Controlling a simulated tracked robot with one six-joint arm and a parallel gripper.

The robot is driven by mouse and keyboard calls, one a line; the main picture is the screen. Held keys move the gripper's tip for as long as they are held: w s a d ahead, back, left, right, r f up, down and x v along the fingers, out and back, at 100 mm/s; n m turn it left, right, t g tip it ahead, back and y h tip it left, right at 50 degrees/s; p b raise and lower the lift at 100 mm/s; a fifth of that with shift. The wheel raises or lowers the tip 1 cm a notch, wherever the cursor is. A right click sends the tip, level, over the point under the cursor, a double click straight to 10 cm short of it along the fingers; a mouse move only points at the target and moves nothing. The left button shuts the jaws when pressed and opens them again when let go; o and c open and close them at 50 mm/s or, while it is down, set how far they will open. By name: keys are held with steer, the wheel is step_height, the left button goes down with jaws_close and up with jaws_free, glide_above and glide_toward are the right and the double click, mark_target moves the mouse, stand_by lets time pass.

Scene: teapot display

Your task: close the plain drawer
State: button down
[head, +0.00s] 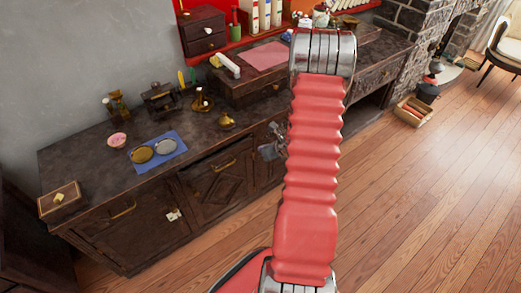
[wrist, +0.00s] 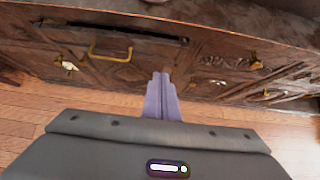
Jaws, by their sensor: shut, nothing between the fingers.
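A dark wooden cabinet drawer with a brass pull handle (head: 225,165) is in the front of the long cabinet. In the wrist view its brass handle (wrist: 110,50) is left of my fingers, and a dark gap runs along the drawer's top edge, so it seems slightly open. I cannot tell for sure that it is the plain drawer. In the head view my gripper (head: 271,146) is partly hidden by my arm.
Another front with a brass handle (head: 123,210) is further left. The cabinet top bears a blue cloth (head: 160,152) with two round dishes, a pink bowl (head: 117,140) and a small box (head: 60,199). A crate (head: 413,111) stands on the right. The wooden floor (head: 420,200) is clear.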

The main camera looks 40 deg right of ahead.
steer(key=c, duration=2.5)
jaws_free()
steer(key=shift+r, duration=0.1)
steer(key=shift+c, duration=0.2)
steer(key=shift+o, duration=1.8)
steer(key=w+a+r+n+y, duration=0.2)
steer(key=w+a+r+n, duration=0.3)
steer(key=a+r, duration=0.5)
steer(key=shift+w+a+r+n+t+y, duration=0.2)
steer(key=shift+a+r+n+t+y, duration=0.15)
steer(key=shift+r+n, duration=0.6)
steer(key=s+a+r+n+g+y, duration=0.1)
steer(key=s+a+r+n+y, duration=0.15)
steer(key=a+r+n, duration=0.7)
steer(key=s+a+r+n+g+y, duration=0.1)
steer(key=s+a+r+n+g, duration=0.15)
steer(key=a+r+n, duration=0.7)
steer(key=s+a+r+n+h, duration=0.2)
steer(key=s+a+n, duration=0.2)
steer(key=s, duration=0.5)
steer(key=s+a+r+n+h, duration=0.2)
steer(key=s+a+n+h, duration=0.1)
steer(key=s+n, duration=0.4)
steer(key=shift+s+a+r+g, duration=0.3)
steer(key=shift+s+a+r, duration=0.05)
steer(key=shift+s, duration=0.8)
steer(key=shift+n, duration=0.25)
